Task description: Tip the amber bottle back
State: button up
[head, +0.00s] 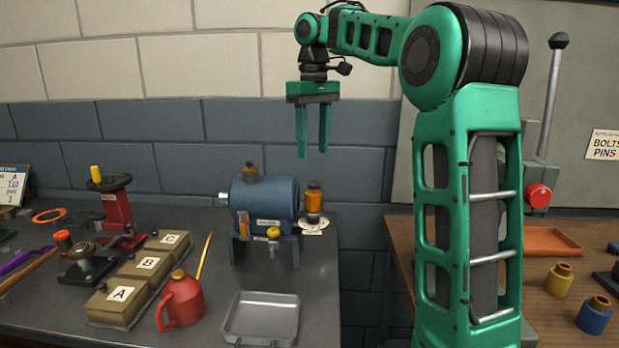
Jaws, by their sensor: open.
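The amber bottle (314,198) is small and orange with a dark cap. It stands upright at the right end of the blue cylindrical casing (264,200), above a pale round dish (312,224). Its lower part is dark and I cannot tell exactly what it is fixed to. My gripper (313,152) is open and empty, with its green fingers pointing down. In the picture it hangs above the bottle, apart from it.
A red oil can (181,299), a grey metal tray (262,318) and lidded boxes A, B and C (148,264) stand in front. A red hand-wheel stand (115,205) is at left. A gap separates this bench from the wooden table (557,308) at right.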

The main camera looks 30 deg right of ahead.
aim_at(313, 182)
jog(key=shift+f, duration=4.15)
grip_shut()
